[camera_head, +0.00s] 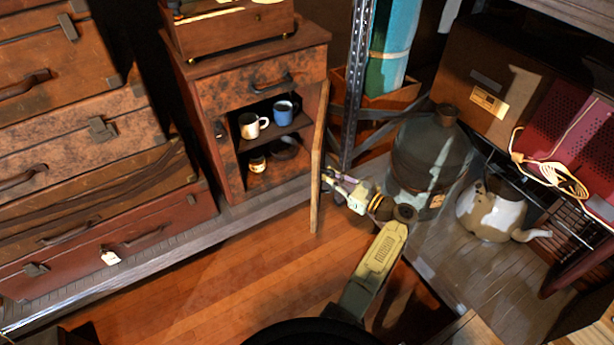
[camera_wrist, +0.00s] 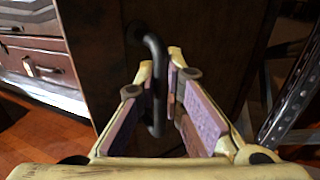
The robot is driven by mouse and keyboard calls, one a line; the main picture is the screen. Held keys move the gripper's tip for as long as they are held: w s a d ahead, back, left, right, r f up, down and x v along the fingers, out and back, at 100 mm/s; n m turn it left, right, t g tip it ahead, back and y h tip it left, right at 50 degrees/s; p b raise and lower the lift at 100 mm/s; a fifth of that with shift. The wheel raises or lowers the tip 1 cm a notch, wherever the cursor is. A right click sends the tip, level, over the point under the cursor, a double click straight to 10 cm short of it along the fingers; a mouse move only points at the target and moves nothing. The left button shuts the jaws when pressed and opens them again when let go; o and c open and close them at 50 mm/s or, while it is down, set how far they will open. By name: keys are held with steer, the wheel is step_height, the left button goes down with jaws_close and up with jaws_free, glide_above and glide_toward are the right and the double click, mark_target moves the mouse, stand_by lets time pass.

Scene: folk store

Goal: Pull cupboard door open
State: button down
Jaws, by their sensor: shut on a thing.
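The cupboard (camera_head: 222,124) is a reddish-brown wooden cabinet with a drawer on top. Its door (camera_head: 318,160) stands wide open on the right side, seen nearly edge-on in the head view. My gripper (camera_head: 330,181) is at the outer face of the door, on its right. In the wrist view the door (camera_wrist: 100,60) is a dark panel with a dark curved handle (camera_wrist: 157,75). My gripper (camera_wrist: 168,85) is shut on that handle, with the bar between its pads. Inside the cupboard are a white mug (camera_head: 250,125), a blue mug (camera_head: 284,110) and a small jar (camera_head: 257,163).
Stacked suitcases (camera_head: 80,200) fill the left. A metal shelf post (camera_head: 357,80) stands close to the right of the door. A large glass jug (camera_head: 425,155) and a kettle (camera_head: 488,210) are near my arm at right. Wooden floor (camera_head: 230,270) is clear in front.

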steer(key=w+d+g+b, duration=0.1)
steer(key=w+d+b, duration=0.2)
steer(key=d+b, duration=0.4)
steer(key=w+d+n+y+b, duration=0.1)
steer(key=w+d+b, duration=0.2)
steer(key=d+b, duration=0.5)
steer(key=shift+f+g+b, duration=0.15)
steer(key=shift+g+b, duration=0.25)
steer(key=c, duration=1.7)
jaws_free()
steer(key=shift+n, duration=0.3)
steer(key=shift+d, duration=0.15)
steer(key=shift+v, duration=3.65)
